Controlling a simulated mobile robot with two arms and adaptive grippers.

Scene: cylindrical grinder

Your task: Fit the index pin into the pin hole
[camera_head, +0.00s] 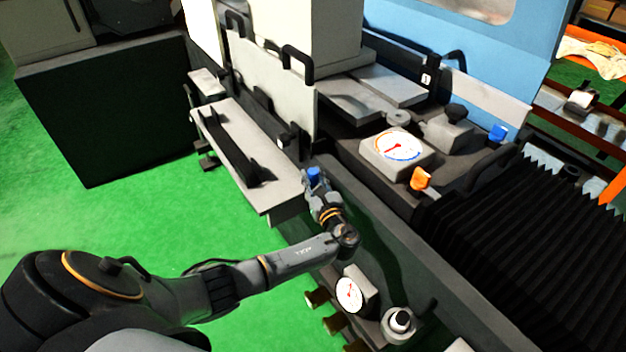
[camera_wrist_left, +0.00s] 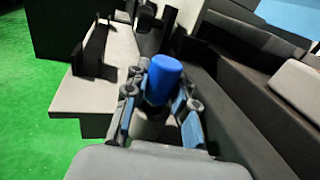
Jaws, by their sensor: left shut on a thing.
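My left gripper (camera_head: 319,188) reaches in from the lower left to the front of the grinder, beside the end of a grey ledge. It is shut on the index pin (camera_head: 314,174), whose blue cylindrical head sticks up between the fingers. In the left wrist view the blue head of the pin (camera_wrist_left: 163,78) stands between the two fingers of the left gripper (camera_wrist_left: 158,105). A grey lower part shows beneath the head; the pin's tip is hidden. I cannot make out the pin hole in either view. My right gripper is not in view.
The grey ledge (camera_head: 224,150) carries a dark bar. A dial box (camera_head: 398,150), an orange knob (camera_head: 421,179) and a blue knob (camera_head: 497,132) are on the machine. A lower gauge (camera_head: 350,294) sits near my forearm. Green floor lies open at left.

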